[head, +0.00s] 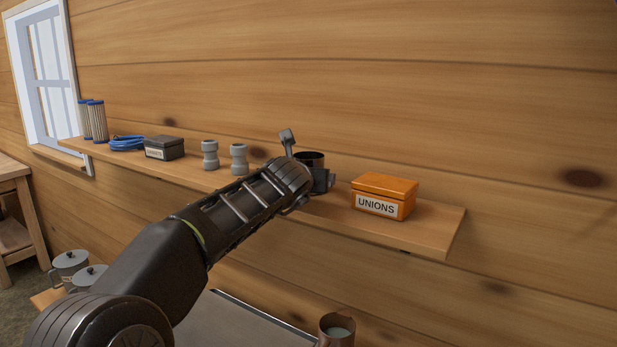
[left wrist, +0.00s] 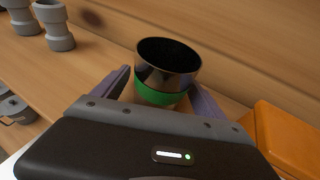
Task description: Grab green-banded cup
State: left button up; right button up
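The green-banded cup (left wrist: 166,76) is dark and shiny, with a green band around its lower part, and stands upright on the wall shelf. In the head view the cup (head: 309,157) shows only its upper part behind my left gripper (head: 308,160); the band is hidden there. In the left wrist view my left gripper (left wrist: 160,82) is open, with one finger on each side of the cup. A small gap shows at the left finger; contact at the right finger is unclear. My right gripper is not in view.
An orange UNIONS box (head: 384,196) stands close to the right of the cup on the shelf (head: 437,226). Grey fittings (head: 239,158), a dark box (head: 164,148), a blue coil (head: 127,143) and blue-capped filters (head: 97,121) stand to the left. A brown mug (head: 337,327) is below.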

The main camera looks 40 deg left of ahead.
pick_arm(q)
jog(key=c, duration=1.4)
jog(key=shift+r+p, duration=0.3)
jog(key=shift+r, duration=0.25)
notch_tip(320, 180, up, 9)
jog(key=p, duration=0.2)
